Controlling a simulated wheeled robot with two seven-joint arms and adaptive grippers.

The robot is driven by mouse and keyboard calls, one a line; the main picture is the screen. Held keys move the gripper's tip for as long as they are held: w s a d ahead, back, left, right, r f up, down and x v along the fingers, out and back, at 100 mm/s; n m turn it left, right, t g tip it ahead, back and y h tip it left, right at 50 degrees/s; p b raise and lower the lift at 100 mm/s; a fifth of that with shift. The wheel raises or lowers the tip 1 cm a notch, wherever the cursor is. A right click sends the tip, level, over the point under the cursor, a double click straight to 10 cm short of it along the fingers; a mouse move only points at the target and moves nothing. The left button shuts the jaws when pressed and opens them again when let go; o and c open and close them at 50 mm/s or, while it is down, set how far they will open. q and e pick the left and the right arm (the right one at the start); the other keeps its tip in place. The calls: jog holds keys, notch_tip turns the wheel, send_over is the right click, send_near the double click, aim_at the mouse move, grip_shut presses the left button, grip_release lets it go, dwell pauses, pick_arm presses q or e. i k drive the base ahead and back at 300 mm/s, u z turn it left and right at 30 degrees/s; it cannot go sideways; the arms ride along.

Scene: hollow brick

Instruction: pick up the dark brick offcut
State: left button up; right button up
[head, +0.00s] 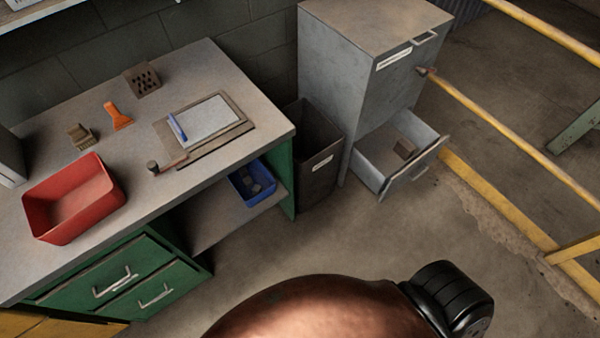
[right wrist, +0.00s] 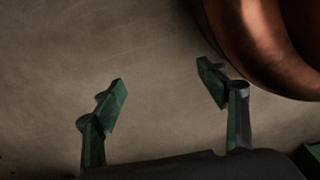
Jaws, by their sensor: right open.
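A small dark brown block (head: 404,148), which looks like the dark brick offcut, lies in the open bottom drawer (head: 370,172) of the grey cabinet. A brown brick with several holes (head: 142,80) stands at the back of the workbench. My right gripper (right wrist: 165,88) is open and empty in the right wrist view, with plain floor behind its fingers. No brick shows in that view. Neither gripper shows in the head view, and my left gripper is in no view.
The workbench (head: 225,75) holds a red bin (head: 72,200), an orange scraper (head: 118,116) and a clipboard (head: 205,122). A dark waste bin (head: 318,160) stands between bench and cabinet (head: 345,90). Yellow rails (head: 500,125) run at the right. Floor before the drawer is clear.

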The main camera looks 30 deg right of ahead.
aim_at(404, 149)
jog(key=z, duration=2)
